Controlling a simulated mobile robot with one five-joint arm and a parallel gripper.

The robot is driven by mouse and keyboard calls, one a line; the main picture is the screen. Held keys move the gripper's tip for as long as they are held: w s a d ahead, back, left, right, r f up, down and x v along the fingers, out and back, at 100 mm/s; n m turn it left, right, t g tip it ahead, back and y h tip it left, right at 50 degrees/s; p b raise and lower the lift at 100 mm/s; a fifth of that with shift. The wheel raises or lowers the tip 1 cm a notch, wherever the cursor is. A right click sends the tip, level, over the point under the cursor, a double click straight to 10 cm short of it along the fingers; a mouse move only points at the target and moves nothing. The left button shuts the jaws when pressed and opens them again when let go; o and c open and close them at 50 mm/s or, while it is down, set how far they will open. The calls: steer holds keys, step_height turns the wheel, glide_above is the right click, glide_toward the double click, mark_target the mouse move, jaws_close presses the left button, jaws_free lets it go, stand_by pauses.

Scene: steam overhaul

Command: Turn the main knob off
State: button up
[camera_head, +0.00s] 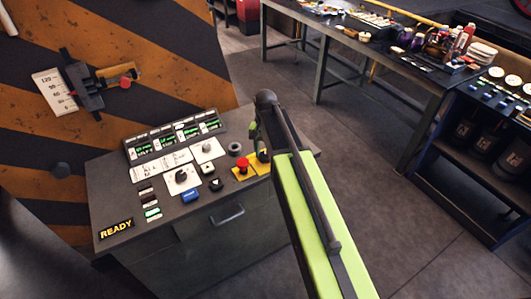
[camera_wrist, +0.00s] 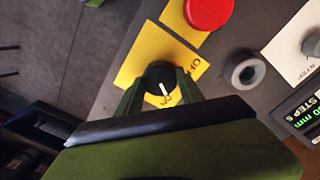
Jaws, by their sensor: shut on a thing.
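The main knob (camera_wrist: 160,76) is a round black knob with a white pointer line on a yellow plate (camera_wrist: 127,72). In the wrist view the fingers of my gripper (camera_wrist: 161,88) stand on both sides of it and are shut on it. The pointer line is toward the lower side of the knob, toward my gripper. Lettering on the plate is partly hidden and hard to read. In the head view my gripper (camera_head: 257,138) is over the right end of the console, and my arm hides part of the plate there.
The grey console (camera_head: 207,225) carries a red button (camera_head: 242,164), a grey ring (camera_wrist: 244,70), a blue button (camera_head: 190,195) and other dials. A cluttered workbench (camera_head: 325,30) is at the back right. Floor between is clear.

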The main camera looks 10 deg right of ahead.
steer(key=n, duration=0.4)
steer(key=shift+n, duration=0.3)
steer(key=n, duration=0.3)
steer(key=shift+n, duration=0.4)
steer(key=n, duration=0.3)
steer(key=shift+n, duration=2)
steer(key=o, duration=1.4)
steer(key=shift+r, duration=0.1)
